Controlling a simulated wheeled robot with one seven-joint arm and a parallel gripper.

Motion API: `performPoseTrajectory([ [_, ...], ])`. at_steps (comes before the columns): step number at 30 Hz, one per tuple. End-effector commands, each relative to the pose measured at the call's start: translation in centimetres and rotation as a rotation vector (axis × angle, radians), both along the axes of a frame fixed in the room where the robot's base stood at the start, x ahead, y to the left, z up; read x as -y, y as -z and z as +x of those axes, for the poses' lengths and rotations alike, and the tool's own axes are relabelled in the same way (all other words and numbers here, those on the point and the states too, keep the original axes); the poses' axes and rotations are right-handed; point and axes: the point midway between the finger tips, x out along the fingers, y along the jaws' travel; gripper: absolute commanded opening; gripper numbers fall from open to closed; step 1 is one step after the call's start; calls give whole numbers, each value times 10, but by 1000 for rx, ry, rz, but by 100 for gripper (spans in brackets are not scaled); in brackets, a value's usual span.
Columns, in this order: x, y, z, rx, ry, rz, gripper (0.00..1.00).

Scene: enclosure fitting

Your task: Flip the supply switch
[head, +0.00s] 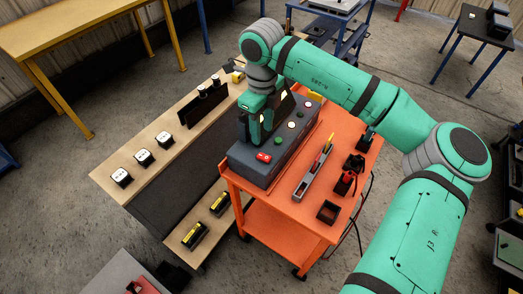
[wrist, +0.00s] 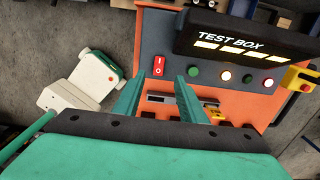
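The supply switch (head: 264,157) is a small red rocker near the front left end of the grey test box. In the wrist view the red switch (wrist: 158,66) shows I and O marks, and I cannot tell which side is pressed. The test box (head: 250,170) stands on the orange cart, and its "TEST BOX" sign (wrist: 240,45) shows lit bars. My gripper (wrist: 160,82) is open and empty, its two green fingers apart with the switch seen beyond the gap. In the head view my gripper (head: 260,128) is over the box, behind the switch; no contact with it shows.
Green and white round lamps or buttons (wrist: 225,76) line the panel, with a red button on a yellow block (wrist: 298,80) at its right end. The orange cart (head: 285,205) holds a grey tray (head: 308,183) and several tools. A wooden bench (head: 120,150) stands left.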

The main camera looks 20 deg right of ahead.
Motion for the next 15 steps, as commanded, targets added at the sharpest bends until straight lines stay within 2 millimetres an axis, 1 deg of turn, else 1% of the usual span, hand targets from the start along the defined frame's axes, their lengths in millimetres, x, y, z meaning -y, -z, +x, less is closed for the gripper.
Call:
performPoseTrajectory([
  [5, -1, 23, -1, -3, -1, 3, 38],
  [12, -1, 66, -1, -4, -1, 6, 38],
  [15, -2, 81, -1, -2, -1, 6, 38],
])
